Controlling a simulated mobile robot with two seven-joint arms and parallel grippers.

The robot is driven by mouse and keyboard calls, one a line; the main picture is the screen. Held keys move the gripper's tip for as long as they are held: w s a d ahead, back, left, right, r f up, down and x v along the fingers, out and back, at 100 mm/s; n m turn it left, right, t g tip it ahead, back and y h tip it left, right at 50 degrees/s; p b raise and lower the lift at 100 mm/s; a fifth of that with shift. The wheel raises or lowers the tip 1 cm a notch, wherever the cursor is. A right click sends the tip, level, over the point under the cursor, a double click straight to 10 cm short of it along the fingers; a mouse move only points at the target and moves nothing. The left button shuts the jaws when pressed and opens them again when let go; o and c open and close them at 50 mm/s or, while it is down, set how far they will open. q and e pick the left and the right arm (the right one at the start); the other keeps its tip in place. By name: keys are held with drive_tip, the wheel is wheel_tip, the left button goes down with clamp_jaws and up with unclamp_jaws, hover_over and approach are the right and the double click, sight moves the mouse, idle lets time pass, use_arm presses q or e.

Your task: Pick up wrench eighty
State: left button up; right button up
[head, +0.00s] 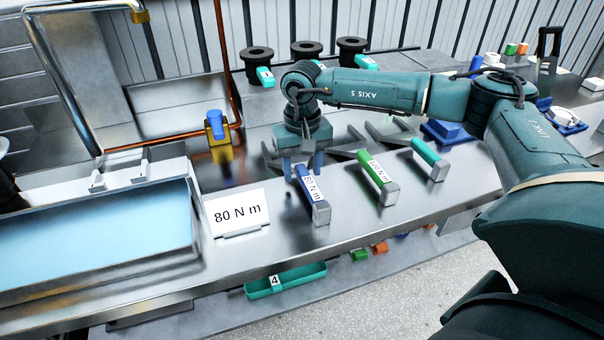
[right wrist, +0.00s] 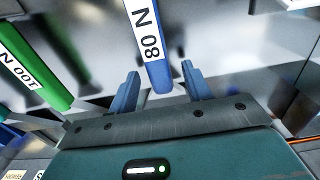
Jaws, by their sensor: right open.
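The blue-handled wrench eighty (head: 313,194) lies on the steel bench, its white label facing up. In the right wrist view its handle (right wrist: 148,45) reads "08 N", upside down, and its end lies between the fingers. My right gripper (head: 303,178) is open above the rear part of this wrench; the right wrist view shows its two blue fingers (right wrist: 160,82) on either side of the handle. I cannot tell whether they touch it. A white "80 N m" card (head: 238,212) stands left of the wrench. My left gripper is not in view.
A green-handled wrench (head: 378,178) and a teal-handled wrench (head: 430,158) lie to the right. A blue-watered basin (head: 95,278) is at left. Black flanged parts (head: 257,62) stand at the back. A teal tray marked 4 (head: 285,281) is below the bench edge.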

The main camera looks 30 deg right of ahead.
drive_tip(key=shift+f, duration=0.2)
drive_tip(key=shift+c, duration=0.4)
clamp_jaws()
